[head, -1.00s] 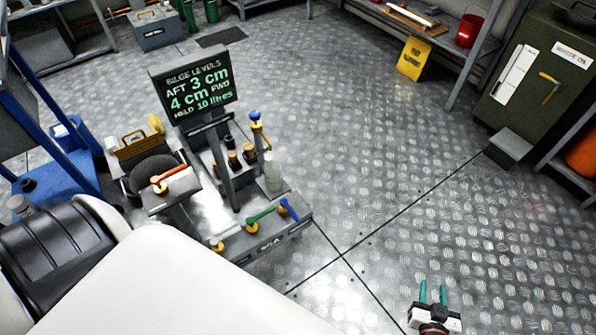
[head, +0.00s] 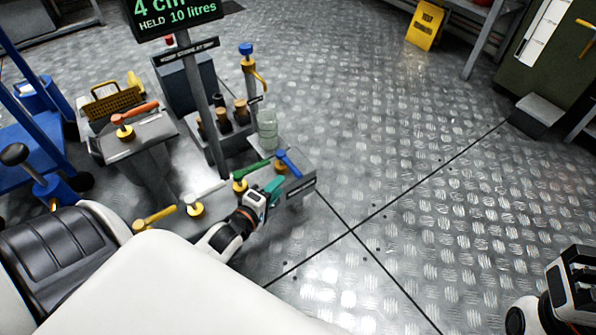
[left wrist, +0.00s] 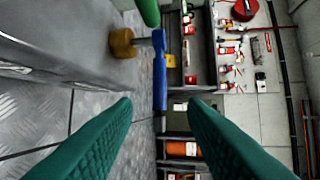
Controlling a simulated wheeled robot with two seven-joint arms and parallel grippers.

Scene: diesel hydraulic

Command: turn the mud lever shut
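A low grey manifold carries a row of levers on brass-coloured hubs: yellow (head: 160,214), white (head: 208,189), green (head: 252,170) and blue (head: 289,163). I cannot read which one is named mud. My left gripper (head: 273,187) is beside the green and blue levers at the manifold's front edge. In the left wrist view its teal fingers (left wrist: 160,115) are spread and empty. The blue lever (left wrist: 160,72) hangs ahead between them, with the green lever (left wrist: 149,12) above. My right gripper (head: 572,285) shows partly at the right edge; its fingertips are not visible.
An orange lever (head: 135,113) tops a separate pedestal on the left. A blue-topped pipe with a yellow handle (head: 257,75), a clear jar (head: 267,130) and a sign post (head: 205,100) stand behind the manifold.

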